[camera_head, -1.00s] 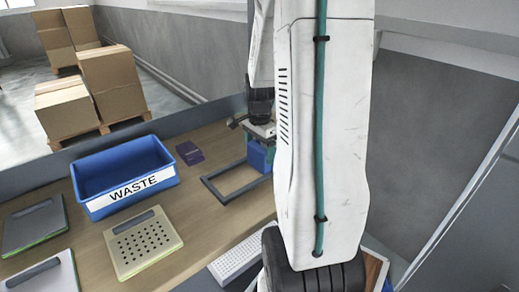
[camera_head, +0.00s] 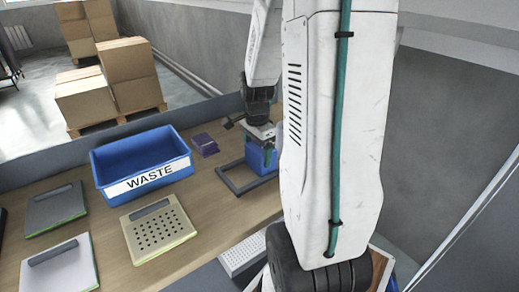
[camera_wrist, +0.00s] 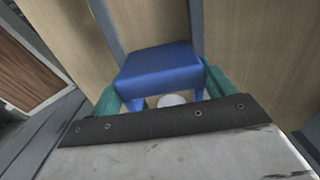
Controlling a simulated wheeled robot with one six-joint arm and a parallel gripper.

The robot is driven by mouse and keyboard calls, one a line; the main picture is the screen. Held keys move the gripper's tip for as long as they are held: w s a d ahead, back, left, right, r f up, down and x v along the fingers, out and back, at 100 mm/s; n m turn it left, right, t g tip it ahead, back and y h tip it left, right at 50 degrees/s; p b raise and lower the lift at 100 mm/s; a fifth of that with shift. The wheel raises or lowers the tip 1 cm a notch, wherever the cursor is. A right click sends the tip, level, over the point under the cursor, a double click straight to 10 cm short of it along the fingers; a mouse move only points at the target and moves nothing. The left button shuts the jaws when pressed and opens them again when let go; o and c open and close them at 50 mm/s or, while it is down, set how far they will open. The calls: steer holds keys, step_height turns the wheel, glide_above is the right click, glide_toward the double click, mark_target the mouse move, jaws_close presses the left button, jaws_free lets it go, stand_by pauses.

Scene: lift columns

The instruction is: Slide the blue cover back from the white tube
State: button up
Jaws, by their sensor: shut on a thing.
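The blue cover (camera_head: 258,158) stands within the dark grey frame (camera_head: 232,187) at the far right part of the bench, partly hidden by my arm. In the wrist view the cover (camera_wrist: 160,68) shows its flat blue top and two legs. My gripper (camera_wrist: 160,84) has a green finger on each side of the cover and is shut on it. A round white end, seemingly the white tube (camera_wrist: 172,100), shows between the legs under the cover. The rest of it is hidden. My gripper (camera_head: 255,138) also shows in the head view.
A blue WASTE bin (camera_head: 140,160) stands left of the frame, with a small purple stack (camera_head: 204,144) between them. Grey cases (camera_head: 56,208) and a perforated beige case (camera_head: 158,228) lie in front. A white keyboard (camera_head: 242,254) is near my arm.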

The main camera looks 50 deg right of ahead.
steer(key=o, duration=1)
step_height(320, 180, up, 8)
steer(key=shift+f, duration=0.1)
stand_by(0.6)
